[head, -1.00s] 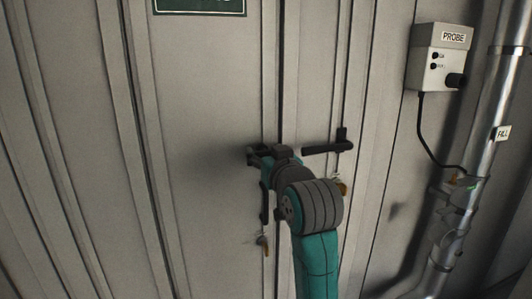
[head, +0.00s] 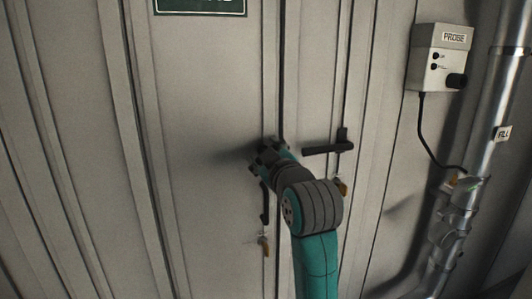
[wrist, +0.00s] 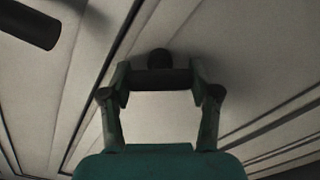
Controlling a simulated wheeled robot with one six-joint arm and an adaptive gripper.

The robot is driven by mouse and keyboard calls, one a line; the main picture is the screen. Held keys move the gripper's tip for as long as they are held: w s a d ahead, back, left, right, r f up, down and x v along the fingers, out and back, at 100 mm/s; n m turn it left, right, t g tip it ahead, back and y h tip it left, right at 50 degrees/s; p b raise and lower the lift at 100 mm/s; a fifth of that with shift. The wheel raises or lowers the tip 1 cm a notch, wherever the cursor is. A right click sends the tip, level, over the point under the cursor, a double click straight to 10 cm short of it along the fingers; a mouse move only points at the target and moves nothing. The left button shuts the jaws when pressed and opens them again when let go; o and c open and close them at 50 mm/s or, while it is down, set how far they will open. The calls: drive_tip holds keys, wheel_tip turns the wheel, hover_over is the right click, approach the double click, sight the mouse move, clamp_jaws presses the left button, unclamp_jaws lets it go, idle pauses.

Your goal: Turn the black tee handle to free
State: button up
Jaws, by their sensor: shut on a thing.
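The black tee handle is on the grey door panel in the head view, mostly hidden by my gripper (head: 268,157). In the wrist view its dark rounded part (wrist: 160,59) shows just beyond the fingertips, in the middle. My gripper (wrist: 160,79) is shut on it, with a finger on each side. In the head view the gripper is tilted against the door, left of the door seam. How far the handle is turned cannot be told, since its bar is largely covered.
A second black handle (head: 328,148) lies level just right of my gripper, close to it; its dark end (wrist: 30,22) shows in the wrist view. Brass pieces (head: 265,246) hang below. A probe box (head: 439,57) and metal pipe (head: 507,90) stand at right.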

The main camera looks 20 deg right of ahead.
drive_tip(key=n, duration=0.5)
drive_tip(key=shift+n, duration=0.3)
drive_tip(key=n, duration=0.4)
drive_tip(key=shift+n, duration=0.4)
drive_tip(key=shift+r, duration=0.1)
drive_tip(key=o, duration=1.2)
drive_tip(key=shift+c, duration=0.2)
drive_tip(key=shift+s, duration=0.1)
drive_tip(key=s, duration=1.1)
drive_tip(key=shift+s, duration=0.4)
